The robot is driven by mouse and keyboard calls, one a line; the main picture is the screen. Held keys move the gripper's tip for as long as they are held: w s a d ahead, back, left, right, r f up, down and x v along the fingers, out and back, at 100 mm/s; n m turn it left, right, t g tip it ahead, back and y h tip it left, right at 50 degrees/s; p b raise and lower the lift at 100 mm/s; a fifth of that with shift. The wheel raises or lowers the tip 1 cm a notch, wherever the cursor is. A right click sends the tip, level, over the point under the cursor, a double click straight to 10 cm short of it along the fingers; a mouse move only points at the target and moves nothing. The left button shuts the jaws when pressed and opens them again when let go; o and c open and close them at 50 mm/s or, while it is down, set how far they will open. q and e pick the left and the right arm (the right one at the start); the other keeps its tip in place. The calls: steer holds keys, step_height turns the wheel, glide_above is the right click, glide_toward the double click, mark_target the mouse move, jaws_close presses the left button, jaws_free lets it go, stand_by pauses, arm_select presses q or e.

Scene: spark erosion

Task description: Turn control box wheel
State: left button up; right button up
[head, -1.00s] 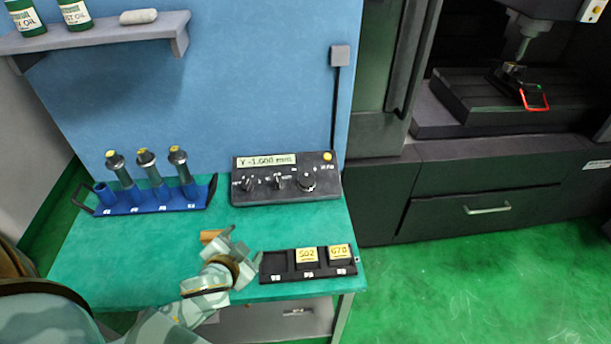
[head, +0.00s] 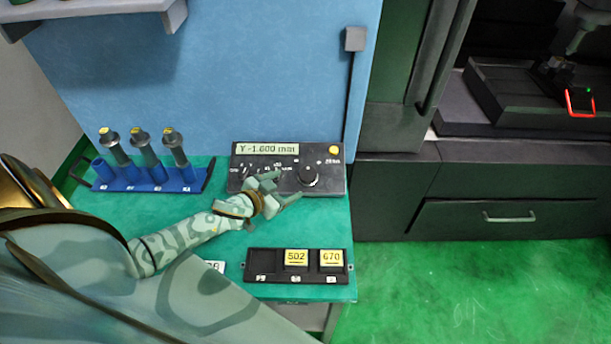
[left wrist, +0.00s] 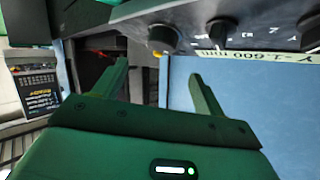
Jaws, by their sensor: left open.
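The control box (head: 325,162) stands at the back of the green table, dark with a label reading Y -1.600 mm. Its large round wheel (head: 308,175) is on the right half, with smaller knobs to the left. My left gripper (head: 290,188) is open and empty, just in front of the box, its fingers left of and below the wheel and covering part of the box's middle. In the left wrist view the wheel (left wrist: 163,38) shows beyond the spread fingers, apart from them, with a small knob (left wrist: 218,31) beside it. My right gripper is not in view.
A blue rack (head: 150,178) with several upright holders stands at the left of the table. A black tray (head: 262,268) with blocks marked 502 and 670 lies at the front right. The machine (head: 490,165) stands to the right of the table.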

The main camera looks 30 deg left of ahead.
mark_target(307, 174)
arm_select(q)
steer(key=x, duration=0.4)
steer(key=b+x, duration=0.1)
steer(key=x, duration=0.1)
steer(key=shift+w+a+f, duration=0.25)
steer(key=shift+a, duration=0.05)
steer(key=shift+b+x, duration=0.6)
steer(key=shift+x, duration=0.6)
steer(key=shift+w+d, duration=0.25)
steer(key=shift+d, duration=0.05)
steer(key=shift+w+f, duration=0.15)
steer(key=shift+w, duration=0.25)
steer(key=c, duration=0.7)
steer(key=shift+c, duration=1.3)
steer(key=shift+s, duration=0.1)
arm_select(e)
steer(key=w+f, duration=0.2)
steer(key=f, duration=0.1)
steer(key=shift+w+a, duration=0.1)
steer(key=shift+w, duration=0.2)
